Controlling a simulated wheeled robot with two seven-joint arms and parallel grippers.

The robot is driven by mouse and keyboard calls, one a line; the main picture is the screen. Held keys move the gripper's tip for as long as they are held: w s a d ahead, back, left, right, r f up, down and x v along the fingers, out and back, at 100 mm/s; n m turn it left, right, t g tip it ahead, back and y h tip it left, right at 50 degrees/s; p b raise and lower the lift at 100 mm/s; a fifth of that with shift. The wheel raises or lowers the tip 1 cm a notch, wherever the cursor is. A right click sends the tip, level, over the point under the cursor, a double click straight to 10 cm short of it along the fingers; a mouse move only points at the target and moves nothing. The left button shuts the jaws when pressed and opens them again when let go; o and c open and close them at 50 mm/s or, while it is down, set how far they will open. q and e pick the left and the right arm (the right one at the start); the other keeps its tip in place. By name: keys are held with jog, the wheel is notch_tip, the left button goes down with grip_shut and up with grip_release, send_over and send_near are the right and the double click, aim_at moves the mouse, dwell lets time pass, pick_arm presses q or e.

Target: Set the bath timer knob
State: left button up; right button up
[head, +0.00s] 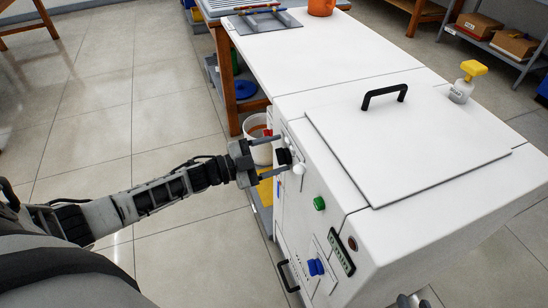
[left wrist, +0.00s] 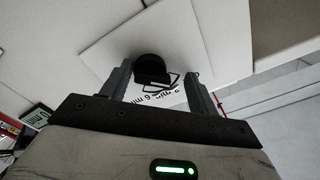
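The black timer knob (head: 284,156) sits on a white plate on the front of the white bath unit (head: 300,240). In the left wrist view the knob (left wrist: 150,68) is between my left fingers, on a plate with printed minute marks, partly hidden. My left gripper (head: 288,155) is open, its fingers on either side of the knob, with a visible gap to each finger in the wrist view (left wrist: 158,90). A small display (head: 341,252) on the front seems to show minutes in green; its digit is hard to read. A grey part at the bottom edge may be my right gripper (head: 412,300), mostly cut off.
The unit's front also carries a green knob (head: 319,203), a blue knob (head: 315,267) and a red button (head: 352,243). A lid with a black handle (head: 384,94) and a yellow-topped bottle (head: 464,82) are on top. A white bucket (head: 257,149) stands beyond my left gripper.

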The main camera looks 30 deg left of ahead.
pick_arm(q)
jog(key=shift+s+d+f, duration=0.1)
jog(key=shift+s+f, duration=0.05)
jog(key=shift+f, duration=0.1)
jog(key=v, duration=1.6)
jog(key=shift+r, duration=0.25)
jog(key=s+d+n+g+y+p, duration=0.1)
jog(key=s+d+n+y+p, duration=0.1)
jog(key=s+d+n+y, duration=0.2)
jog(key=s+d+r+n+g+y+p, duration=0.1)
jog(key=s+d+n+g+y+p, duration=0.1)
jog(key=d+n, duration=0.8)
jog(key=s+d+y+p, duration=0.1)
jog(key=d+y, duration=0.1)
jog(key=d, duration=0.5)
jog(key=shift+s+r+n+y, duration=0.25)
jog(key=shift+s+n+y, duration=0.05)
jog(key=shift+s, duration=0.1)
pick_arm(e)
jog(key=shift+d+r+g, duration=0.25)
jog(key=shift+r+g, duration=0.05)
jog(key=shift+r, duration=0.65)
jog(key=shift+s, duration=0.1)
